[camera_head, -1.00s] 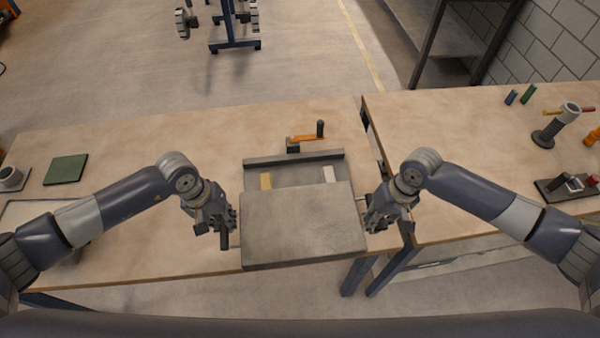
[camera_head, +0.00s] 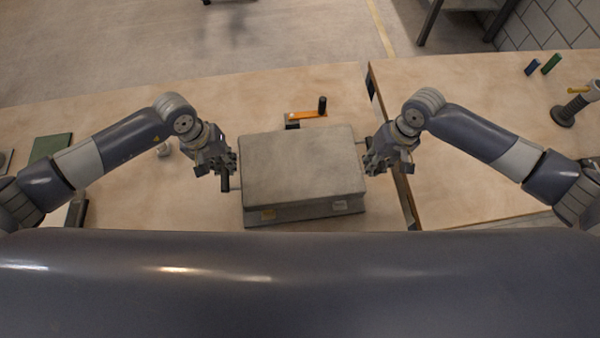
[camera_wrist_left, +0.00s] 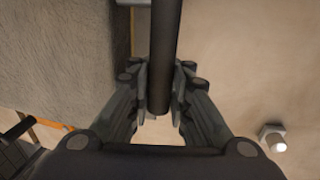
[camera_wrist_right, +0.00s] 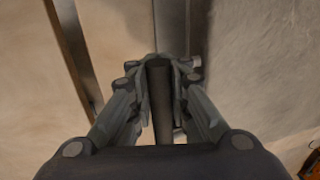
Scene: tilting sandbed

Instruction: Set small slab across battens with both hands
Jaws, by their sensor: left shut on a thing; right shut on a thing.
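The grey slab (camera_head: 303,165) lies over the sandbed (camera_head: 305,217) in the middle of the table and hides most of it. My left gripper (camera_head: 229,165) is at the slab's left side, shut on a dark bar (camera_wrist_left: 164,55). My right gripper (camera_head: 372,163) is at its right side, shut on another dark bar (camera_wrist_right: 160,100). How the bars join the slab is hidden.
An orange crank (camera_head: 306,114) with a dark knob stands just behind the slab. A green plate (camera_head: 50,148) lies at the left. A second table (camera_head: 470,120) stands at the right across a narrow gap, with a dark post (camera_head: 575,108) on it.

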